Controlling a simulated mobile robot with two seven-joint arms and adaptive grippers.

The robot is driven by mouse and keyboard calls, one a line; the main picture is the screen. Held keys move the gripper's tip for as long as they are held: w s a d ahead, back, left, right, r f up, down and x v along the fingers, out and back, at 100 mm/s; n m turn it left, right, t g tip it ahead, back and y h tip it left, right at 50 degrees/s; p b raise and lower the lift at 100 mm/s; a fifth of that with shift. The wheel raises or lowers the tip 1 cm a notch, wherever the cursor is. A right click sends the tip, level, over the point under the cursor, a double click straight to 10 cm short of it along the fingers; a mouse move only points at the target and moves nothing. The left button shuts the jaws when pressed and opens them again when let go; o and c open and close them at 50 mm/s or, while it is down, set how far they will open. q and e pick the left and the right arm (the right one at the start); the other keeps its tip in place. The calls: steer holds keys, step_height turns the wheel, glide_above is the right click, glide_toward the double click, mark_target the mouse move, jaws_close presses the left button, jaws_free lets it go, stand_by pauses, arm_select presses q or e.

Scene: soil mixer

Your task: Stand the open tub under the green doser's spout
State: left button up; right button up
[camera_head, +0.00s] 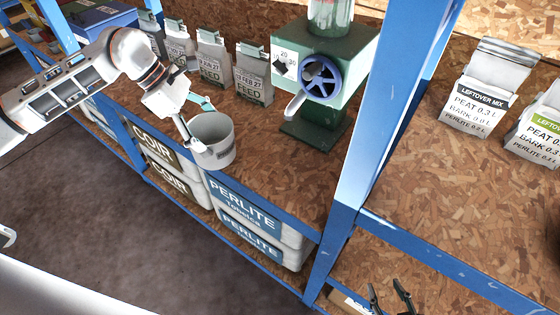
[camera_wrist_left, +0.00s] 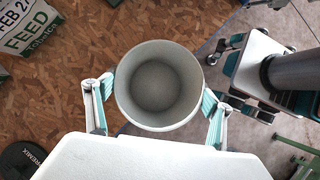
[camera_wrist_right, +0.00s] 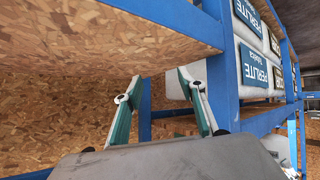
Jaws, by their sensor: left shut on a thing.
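The open tub (camera_head: 215,150) is a grey, empty cylinder, upright at the front edge of the middle shelf. My left gripper (camera_head: 199,124) is shut on it; in the left wrist view the tub (camera_wrist_left: 158,88) sits between both fingers. Whether its bottom touches the shelf I cannot tell. The green doser (camera_head: 340,50) stands to the right of the tub and further back, with a blue handwheel (camera_head: 320,78) and a dark green base (camera_head: 315,128). My right gripper (camera_head: 388,291) is low at the bottom edge, open and empty in the right wrist view (camera_wrist_right: 160,88).
Several feed bags (camera_head: 254,75) stand left of the doser. A blue upright post (camera_head: 365,130) separates this bay from the right one, where leftover mix bags (camera_head: 478,95) stand. Perlite and coir sacks (camera_head: 245,205) lie on the shelf below. The board between tub and doser base is clear.

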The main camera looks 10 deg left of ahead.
steer(key=shift+s+f+p, duration=0.25)
steer(key=shift+s+p, duration=0.05)
steer(key=shift+s, duration=0.25)
arm_select(q)
steer(key=w+d+f, duration=0.1)
steer(key=d, duration=0.4)
steer(key=w+d+f, duration=0.1)
steer(key=d, duration=0.5)
steer(key=w+d+f, duration=0.1)
steer(key=d, duration=0.5)
steer(key=shift+w+d+f, duration=0.2)
steer(key=shift+d+f, duration=0.05)
steer(key=shift+f, duration=0.05)
arm_select(e)
steer(key=shift+w+r, duration=0.15)
steer(key=shift+w, duration=0.1)
steer(key=shift+w+r, duration=0.25)
steer(key=shift+w, duration=0.1)
arm_select(q)
steer(key=o, duration=1.1)
steer(key=shift+f, duration=0.1)
arm_select(e)
steer(key=shift+s+f, duration=0.3)
steer(key=shift+s, duration=0.05)
steer(key=shift+f, duration=0.1)
steer(key=shift+s, duration=0.1)
